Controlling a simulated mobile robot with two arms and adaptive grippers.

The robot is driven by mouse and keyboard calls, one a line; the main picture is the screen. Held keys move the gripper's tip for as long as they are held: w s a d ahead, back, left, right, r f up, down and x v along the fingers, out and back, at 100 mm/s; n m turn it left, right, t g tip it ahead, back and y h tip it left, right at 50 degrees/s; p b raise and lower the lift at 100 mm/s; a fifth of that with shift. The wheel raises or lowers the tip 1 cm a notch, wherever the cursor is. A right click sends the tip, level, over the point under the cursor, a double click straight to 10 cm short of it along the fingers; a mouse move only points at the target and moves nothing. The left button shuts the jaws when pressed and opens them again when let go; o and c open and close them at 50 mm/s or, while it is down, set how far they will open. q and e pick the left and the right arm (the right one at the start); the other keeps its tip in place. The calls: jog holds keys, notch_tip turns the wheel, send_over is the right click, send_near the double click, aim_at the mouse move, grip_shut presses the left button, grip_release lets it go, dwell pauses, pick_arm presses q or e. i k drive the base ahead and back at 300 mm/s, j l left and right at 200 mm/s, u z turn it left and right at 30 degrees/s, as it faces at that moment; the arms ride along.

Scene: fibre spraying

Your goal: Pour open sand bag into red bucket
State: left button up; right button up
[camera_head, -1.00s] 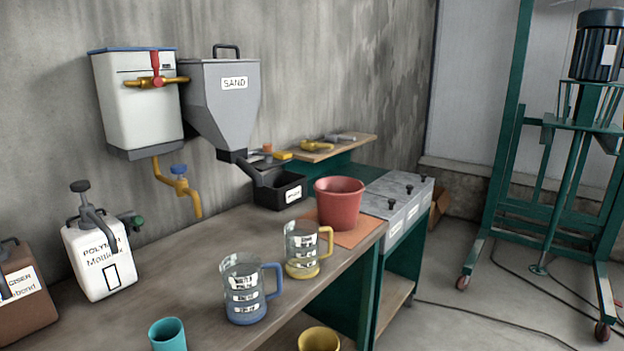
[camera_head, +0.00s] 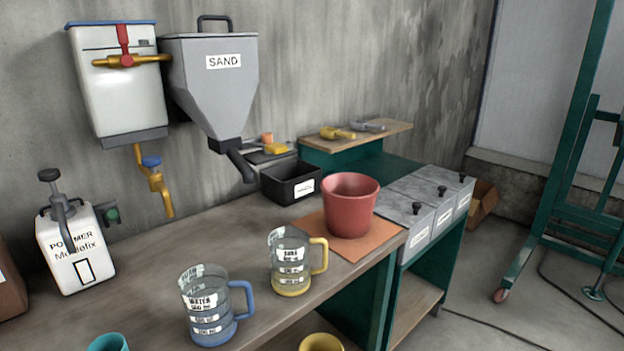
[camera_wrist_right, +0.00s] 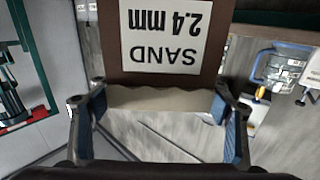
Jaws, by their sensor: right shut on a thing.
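The red bucket (camera_head: 350,205) stands upright on an orange mat (camera_head: 372,238) on the workbench in the head view. In the right wrist view, a brown sand bag (camera_wrist_right: 165,60) with a white label reading "SAND 2.4 mm" appears upside down. Pale sand (camera_wrist_right: 160,98) shows along its open edge. My right gripper (camera_wrist_right: 160,115) is shut on the bag, with one finger at each side of it. The bag and both grippers are outside the head view, so the bag's distance from the bucket cannot be told.
A blue-handled jug (camera_head: 212,308) and a yellow-handled jug (camera_head: 290,262) stand before the bucket.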

aim_at(349, 198)
jog(key=i+l+u, duration=0.1)
jog(key=l+u, duration=0.65)
jog(key=l, duration=0.25)
jog(key=l+u, duration=0.4)
jog(key=k+l, duration=0.05)
jog(key=l, duration=0.05)
